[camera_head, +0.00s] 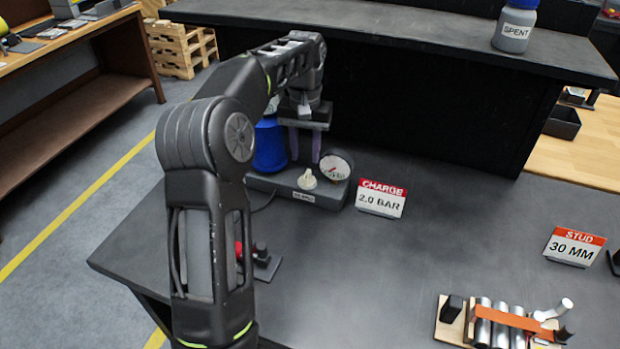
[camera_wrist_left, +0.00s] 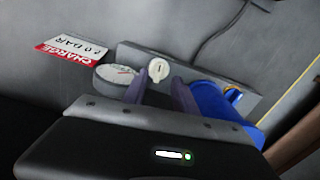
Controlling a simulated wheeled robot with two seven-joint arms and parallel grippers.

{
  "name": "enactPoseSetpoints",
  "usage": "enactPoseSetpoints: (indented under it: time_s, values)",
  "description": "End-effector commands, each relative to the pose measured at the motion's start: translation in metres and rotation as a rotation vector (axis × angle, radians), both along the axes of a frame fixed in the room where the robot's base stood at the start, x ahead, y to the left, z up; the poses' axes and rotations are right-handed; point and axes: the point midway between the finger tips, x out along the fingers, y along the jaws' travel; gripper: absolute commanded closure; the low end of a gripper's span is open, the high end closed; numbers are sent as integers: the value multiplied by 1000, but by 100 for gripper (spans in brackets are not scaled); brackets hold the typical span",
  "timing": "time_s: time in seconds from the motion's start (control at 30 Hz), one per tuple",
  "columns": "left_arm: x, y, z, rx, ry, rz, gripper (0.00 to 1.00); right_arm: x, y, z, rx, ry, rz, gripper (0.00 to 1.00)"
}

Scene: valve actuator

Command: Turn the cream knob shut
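The cream knob (camera_head: 307,180) sits on top of a low grey base (camera_head: 320,199), left of a round dial gauge (camera_head: 336,167). In the left wrist view the knob (camera_wrist_left: 159,69) shows a narrow raised grip and lies just beyond the fingers, between their lines. My left gripper (camera_head: 305,160) is above and behind the knob in the head view, fingers pointing down. In the left wrist view my left gripper (camera_wrist_left: 160,92) has its two purple-grey fingers apart with nothing between them. It appears clear of the knob. My right gripper is not in view.
A blue canister (camera_head: 269,147) stands at the base's left, close to the gripper. A "CHARGE 2.0 BAR" sign (camera_head: 381,198) stands right of the gauge. A raised dark shelf (camera_head: 420,40) runs behind. A wooden fixture with metal cylinders (camera_head: 497,325) is at front right. The middle bench is clear.

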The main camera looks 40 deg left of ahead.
Motion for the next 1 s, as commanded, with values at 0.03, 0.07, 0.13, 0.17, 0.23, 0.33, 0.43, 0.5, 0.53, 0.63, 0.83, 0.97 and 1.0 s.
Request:
enactPoseSetpoints:
  time_s: [0.03, 0.07, 0.13, 0.17, 0.23, 0.33, 0.43, 0.5, 0.53, 0.63, 0.83, 0.97, 1.0]
  values:
    - [0, 0, 1, 0, -1, 1, 66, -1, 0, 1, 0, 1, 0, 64]
    - [0, 0, 1, 0, -1, 1, 66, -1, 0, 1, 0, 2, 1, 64]
    - [0, 0, 0, -1, -1, 0, 66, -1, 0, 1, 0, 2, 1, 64]
    - [0, 0, -1, -1, -1, 0, 66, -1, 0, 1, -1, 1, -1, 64]
    - [0, 0, -5, -1, -1, 0, 66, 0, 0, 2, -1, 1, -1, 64]
    - [0, 0, -15, 0, 1, 0, 66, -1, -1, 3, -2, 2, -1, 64]
    - [0, 0, -29, -1, 1, 1, 66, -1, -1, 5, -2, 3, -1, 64]
    - [0, 0, -40, -2, 1, 1, 66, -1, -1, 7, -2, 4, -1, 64]
    - [-1, 0, -45, -2, 2, 2, 66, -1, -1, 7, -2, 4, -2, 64]
    - [0, -1, -60, -2, 1, 1, 66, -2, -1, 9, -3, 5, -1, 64]
    - [0, 0, -76, -1, 0, 1, 66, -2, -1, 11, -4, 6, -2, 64]
    - [0, 0, -78, 0, -2, 1, 66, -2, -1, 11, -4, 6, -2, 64]
    - [0, 0, -78, 0, -2, 1, 66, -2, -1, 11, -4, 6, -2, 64]
